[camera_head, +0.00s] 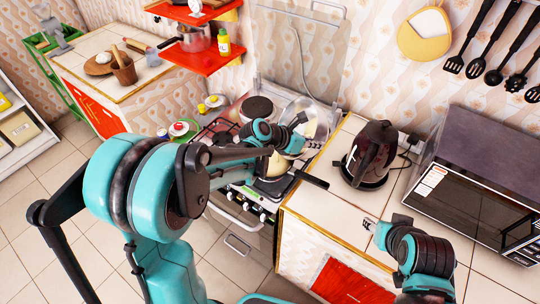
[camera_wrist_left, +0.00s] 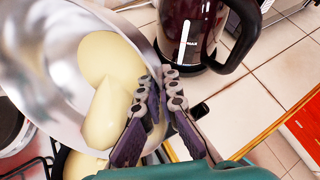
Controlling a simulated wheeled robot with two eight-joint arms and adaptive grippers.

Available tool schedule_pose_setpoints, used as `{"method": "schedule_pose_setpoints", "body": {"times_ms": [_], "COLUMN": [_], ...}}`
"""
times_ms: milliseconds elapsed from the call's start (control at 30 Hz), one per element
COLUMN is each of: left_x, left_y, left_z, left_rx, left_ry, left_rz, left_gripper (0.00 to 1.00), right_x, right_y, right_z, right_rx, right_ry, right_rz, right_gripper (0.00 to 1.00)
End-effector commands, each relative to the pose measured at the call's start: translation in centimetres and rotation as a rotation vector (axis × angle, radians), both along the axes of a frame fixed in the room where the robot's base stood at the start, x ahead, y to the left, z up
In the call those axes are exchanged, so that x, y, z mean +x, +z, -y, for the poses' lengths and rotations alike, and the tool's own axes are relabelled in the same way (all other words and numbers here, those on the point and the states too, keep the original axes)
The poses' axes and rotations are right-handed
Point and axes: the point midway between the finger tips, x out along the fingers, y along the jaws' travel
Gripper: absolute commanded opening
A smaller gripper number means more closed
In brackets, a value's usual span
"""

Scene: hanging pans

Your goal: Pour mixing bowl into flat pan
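The mixing bowl (camera_head: 302,112) is shiny metal and tilted over the stove. It also fills the left of the left wrist view (camera_wrist_left: 50,50), with smooth pale yellow pieces (camera_wrist_left: 108,60) inside. My left gripper (camera_head: 299,132) is at the bowl's rim, and in the left wrist view its fingers (camera_wrist_left: 158,120) close around the rim. The flat pan (camera_head: 275,188) is dark and sits on the stove below the bowl, its handle pointing right. The arm and bowl partly hide it. My right gripper (camera_head: 371,224) is over the counter, away from the bowl; its finger gap is too small to read.
A dark kettle (camera_head: 371,152) stands on the counter right of the stove, close to the bowl. A microwave (camera_head: 470,200) is farther right. A dark pot (camera_head: 257,108) is at the back of the stove. Bare counter tiles lie in front of the kettle.

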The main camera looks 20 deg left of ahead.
Motion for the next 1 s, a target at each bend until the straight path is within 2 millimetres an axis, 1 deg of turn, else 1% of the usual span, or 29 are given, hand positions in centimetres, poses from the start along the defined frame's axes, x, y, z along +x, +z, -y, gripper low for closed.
{"method": "schedule_pose_setpoints", "body": {"times_ms": [1000], "left_x": [-0.14], "left_y": [0.01], "left_z": [-0.29], "left_rx": [-0.029], "left_ry": [-0.001], "left_rz": [0.015], "left_gripper": [0.00], "right_x": [0.00], "right_y": [-0.44], "right_z": [0.00], "right_rx": [0.000], "right_ry": [0.000], "right_rz": [0.000], "right_gripper": [0.43]}}
